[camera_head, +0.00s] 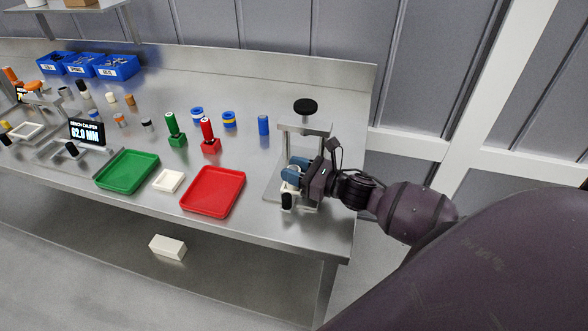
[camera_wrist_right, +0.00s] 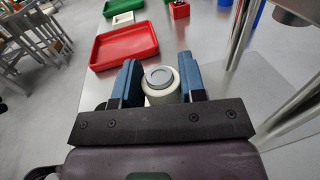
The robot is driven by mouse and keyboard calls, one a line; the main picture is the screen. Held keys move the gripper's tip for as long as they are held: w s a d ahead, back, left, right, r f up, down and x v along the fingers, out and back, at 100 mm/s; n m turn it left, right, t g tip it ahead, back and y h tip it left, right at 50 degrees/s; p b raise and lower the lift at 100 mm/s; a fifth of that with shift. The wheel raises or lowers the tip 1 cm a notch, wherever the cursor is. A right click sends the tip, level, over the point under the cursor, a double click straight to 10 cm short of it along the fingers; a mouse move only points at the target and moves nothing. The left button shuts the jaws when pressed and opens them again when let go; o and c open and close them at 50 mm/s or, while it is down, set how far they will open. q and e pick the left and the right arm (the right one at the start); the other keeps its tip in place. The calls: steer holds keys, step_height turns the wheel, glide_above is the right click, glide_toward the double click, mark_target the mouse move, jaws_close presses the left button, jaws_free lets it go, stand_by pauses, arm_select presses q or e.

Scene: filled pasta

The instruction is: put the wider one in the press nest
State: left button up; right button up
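My right gripper (camera_head: 294,171) is at the bench press (camera_head: 305,128), low in front of its frame. In the right wrist view its two blue fingers (camera_wrist_right: 161,82) stand on either side of a white cylindrical piece with a grey round top (camera_wrist_right: 159,77). Both fingers appear to press against its sides, and it looks upright. In the head view the gripper mostly hides this piece, and the press nest cannot be made out clearly. A black-topped part (camera_head: 287,200) stands at the front of the press. My left gripper is not in view.
The bench edge is close.

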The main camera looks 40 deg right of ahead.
steer(key=o, duration=0.4)
steer(key=shift+r, duration=0.15)
steer(key=b+v, duration=0.1)
steer(key=v, duration=0.9)
steer(key=shift+s+d, duration=0.2)
steer(key=shift+s, duration=0.15)
steer(key=shift+s+d, duration=0.25)
steer(key=shift+s, duration=0.3)
